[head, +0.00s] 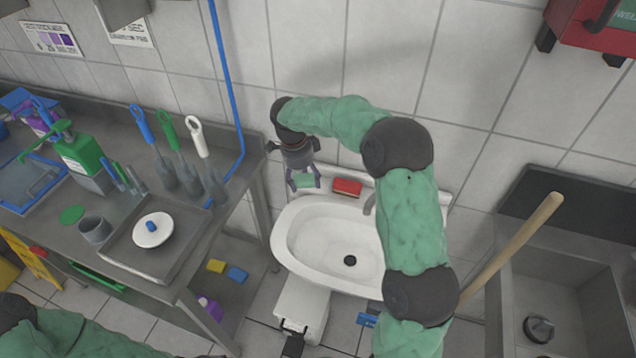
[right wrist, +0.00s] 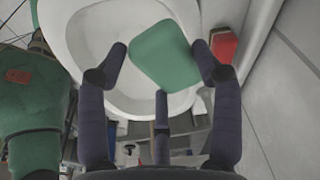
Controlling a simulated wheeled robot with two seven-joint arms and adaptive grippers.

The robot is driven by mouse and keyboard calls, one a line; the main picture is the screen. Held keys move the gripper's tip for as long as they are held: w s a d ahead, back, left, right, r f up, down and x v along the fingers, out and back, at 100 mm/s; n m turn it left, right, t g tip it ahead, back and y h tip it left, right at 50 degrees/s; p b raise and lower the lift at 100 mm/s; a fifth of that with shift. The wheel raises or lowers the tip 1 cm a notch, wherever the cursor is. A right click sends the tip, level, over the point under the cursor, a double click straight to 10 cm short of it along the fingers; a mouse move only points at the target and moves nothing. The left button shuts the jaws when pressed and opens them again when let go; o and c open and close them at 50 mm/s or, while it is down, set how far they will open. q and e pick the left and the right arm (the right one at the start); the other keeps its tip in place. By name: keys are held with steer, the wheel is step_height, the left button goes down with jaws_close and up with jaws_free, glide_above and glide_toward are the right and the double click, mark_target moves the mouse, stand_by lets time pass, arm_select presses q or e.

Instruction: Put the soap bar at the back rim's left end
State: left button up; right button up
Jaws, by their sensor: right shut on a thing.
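The soap bar (right wrist: 165,55) is a green, rounded block. My right gripper (head: 304,182) is shut on it, and the soap (head: 304,181) shows small between the fingers in the head view. The gripper hangs at the left end of the white basin's back rim (head: 328,177). I cannot tell whether the soap touches the rim. In the right wrist view the fingers (right wrist: 160,75) flank the soap, with the white basin (right wrist: 85,45) beneath. My left gripper is out of view; only part of its arm shows at the lower left.
A red block (head: 347,187) sits on the back rim, just right of the soap. A tap (head: 369,205) rises near the rim's middle, partly behind my right arm. A steel counter (head: 120,190) with brushes and bottles stands left. A wooden handle (head: 515,245) leans right.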

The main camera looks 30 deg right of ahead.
steer(key=w+d+f+b, duration=0.1)
steer(key=w+d+f, duration=0.2)
steer(key=f, duration=0.1)
steer(key=w+d+f, duration=0.4)
steer(key=shift+d+b, duration=0.2)
steer(key=shift+b, duration=0.15)
steer(key=shift+d+f, duration=0.15)
steer(key=shift+f, duration=0.1)
steer(key=shift+f+b, duration=0.55)
steer(key=shift+f, duration=0.9)
steer(key=shift+f, duration=0.15)
steer(key=o, duration=1)
steer(key=r+p, duration=0.1)
steer(key=r, duration=0.3)
steer(key=a+r+p, duration=0.1)
steer(key=r, duration=0.3)
steer(key=w+r+p, duration=0.1)
steer(key=r, duration=0.3)
steer(key=shift+a+r, duration=0.1)
steer(key=shift+a, duration=0.25)
